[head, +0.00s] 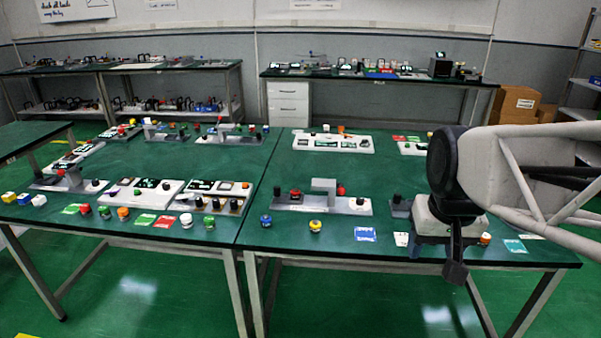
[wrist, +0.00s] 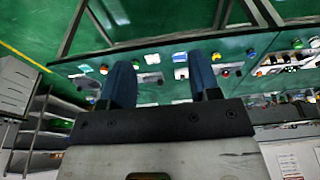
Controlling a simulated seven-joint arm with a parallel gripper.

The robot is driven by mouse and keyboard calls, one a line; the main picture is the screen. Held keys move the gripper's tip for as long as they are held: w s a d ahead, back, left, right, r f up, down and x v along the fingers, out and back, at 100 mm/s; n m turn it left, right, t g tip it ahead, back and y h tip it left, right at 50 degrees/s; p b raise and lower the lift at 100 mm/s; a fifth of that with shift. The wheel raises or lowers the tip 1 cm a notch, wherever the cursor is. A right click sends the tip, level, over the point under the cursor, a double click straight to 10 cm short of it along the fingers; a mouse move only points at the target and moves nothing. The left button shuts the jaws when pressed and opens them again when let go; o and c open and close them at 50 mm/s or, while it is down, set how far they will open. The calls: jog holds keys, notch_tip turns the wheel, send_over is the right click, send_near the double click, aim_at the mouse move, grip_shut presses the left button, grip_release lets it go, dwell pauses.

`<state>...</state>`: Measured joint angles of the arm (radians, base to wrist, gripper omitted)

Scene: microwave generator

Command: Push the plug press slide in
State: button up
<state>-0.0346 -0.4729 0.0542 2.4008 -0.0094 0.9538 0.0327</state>
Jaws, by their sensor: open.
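Several benchtop devices with grey brackets stand on the green table, and I cannot tell for sure which one is the plug press. One candidate is the grey bracket device (head: 322,203) near the front middle, with a red and a black knob on its base. My gripper (head: 432,245) hangs over the front right of the table, to the right of that device and apart from it. In the wrist view my gripper (wrist: 160,62) shows two blue fingers spread apart with nothing held between them. No slide can be made out clearly.
White panel boxes (head: 150,192) stand at left, and another white panel (head: 333,143) stands behind. Table surface is clear behind the bracket device.

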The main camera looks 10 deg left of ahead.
jog(key=w+a+r, duration=0.1)
jog(key=w+a, duration=0.2)
jog(key=w, duration=0.7)
jog(key=w+a+r, duration=0.2)
jog(key=w+a, duration=0.1)
jog(key=w, duration=0.6)
jog(key=n+g, duration=0.2)
jog(key=n, duration=0.1)
send_over(277, 187)
jog(key=f, duration=2.7)
jog(key=shift+s+d+f, duration=0.15)
jog(key=shift+d+f, duration=0.1)
jog(key=shift+f, duration=0.05)
jog(key=shift+w+a+f, duration=0.2)
jog(key=shift+a+f, duration=0.15)
jog(key=shift+f, duration=3.9)
